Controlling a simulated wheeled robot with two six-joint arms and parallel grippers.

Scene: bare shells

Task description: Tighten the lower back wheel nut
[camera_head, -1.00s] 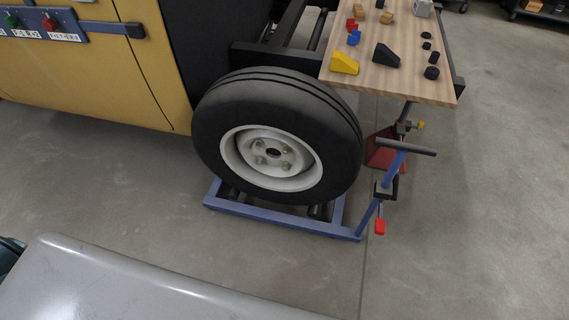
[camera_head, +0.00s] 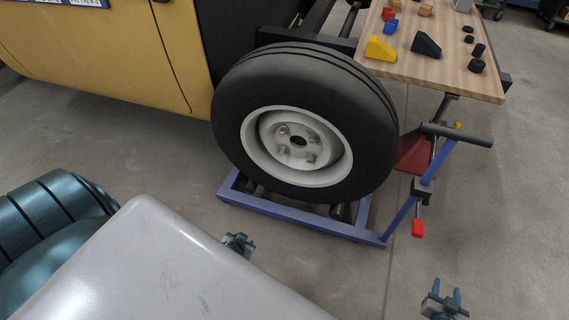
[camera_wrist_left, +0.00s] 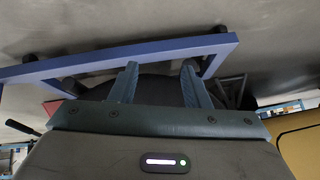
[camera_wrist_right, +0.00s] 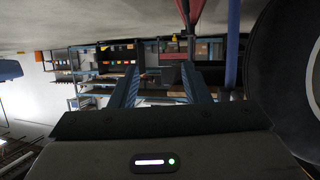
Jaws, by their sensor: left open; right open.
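The wheel (camera_head: 245,110) stands upright in the head view, a black tyre around a pale rim (camera_head: 330,172). Several small nuts (camera_head: 311,156) sit around the dark hub hole; which one is the lower back nut I cannot tell for sure. My left gripper (camera_head: 240,240) is below the wheel in the picture, partly hidden by a grey surface of mine. Its fingers are apart and empty in the left wrist view (camera_wrist_left: 158,82). My right gripper (camera_head: 446,297) is low at the right, open and empty, away from the wheel. It also shows open in the right wrist view (camera_wrist_right: 160,80).
The wheel rests on a blue stand (camera_head: 300,221) with a slanted post and a red-tipped handle (camera_head: 418,229). A wooden table (camera_head: 440,70) with coloured blocks is at upper right. A yellow panel (camera_head: 130,50) is at left. The floor in front is clear.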

